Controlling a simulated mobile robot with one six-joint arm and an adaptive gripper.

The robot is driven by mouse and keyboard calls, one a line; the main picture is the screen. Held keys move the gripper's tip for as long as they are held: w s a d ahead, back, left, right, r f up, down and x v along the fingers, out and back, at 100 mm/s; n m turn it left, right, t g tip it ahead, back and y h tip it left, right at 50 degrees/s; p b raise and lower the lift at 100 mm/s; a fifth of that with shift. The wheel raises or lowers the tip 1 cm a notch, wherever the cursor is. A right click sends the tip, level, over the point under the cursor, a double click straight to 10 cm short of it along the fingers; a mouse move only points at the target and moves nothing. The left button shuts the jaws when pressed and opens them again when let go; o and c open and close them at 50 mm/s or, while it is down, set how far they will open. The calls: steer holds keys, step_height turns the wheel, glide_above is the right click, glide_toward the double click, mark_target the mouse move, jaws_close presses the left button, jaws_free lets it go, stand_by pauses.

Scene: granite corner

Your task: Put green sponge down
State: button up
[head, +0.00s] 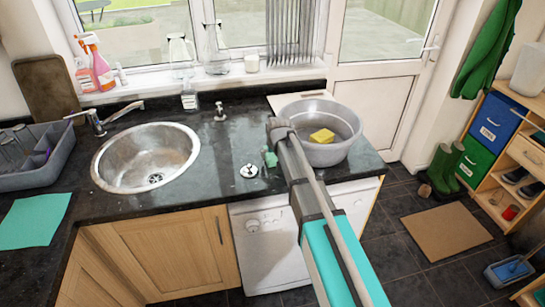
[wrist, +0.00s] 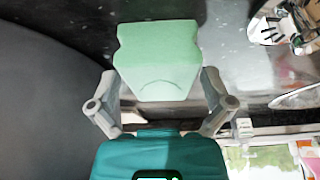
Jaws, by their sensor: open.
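The green sponge (head: 270,158) is on or just above the dark granite worktop (head: 225,150), between the sink and the grey basin. In the wrist view the pale green sponge (wrist: 157,58) lies just ahead of my gripper (wrist: 158,84), its near end between the two fingertips. My gripper is open, with a finger on each side of the sponge and no clear grip on it. In the head view my arm hides most of the gripper. I cannot tell whether the sponge's underside fully touches the worktop.
The grey basin (head: 347,150) with a yellow sponge (head: 322,136) stands close on the right. The round steel sink (head: 148,158) is left, with a white and black round item (head: 249,171) nearer. A soap bottle (head: 189,98) stands behind. The worktop between sink and sponge is mostly clear.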

steer(key=c, duration=0.8)
steer(key=shift+r, duration=0.1)
step_height(320, 180, up, 3)
steer(key=p, duration=0.3)
steer(key=s+d+r+p, duration=0.3)
steer(key=s+r+p, duration=0.6)
steer(key=s, duration=0.4)
steer(key=shift+s+d+r+p, duration=0.3)
steer(key=shift+r+p, duration=0.1)
steer(key=shift+p, duration=0.1)
steer(key=shift+f, duration=0.15)
steer(key=shift+f+b, duration=1.25)
steer(key=shift+b, duration=0.1)
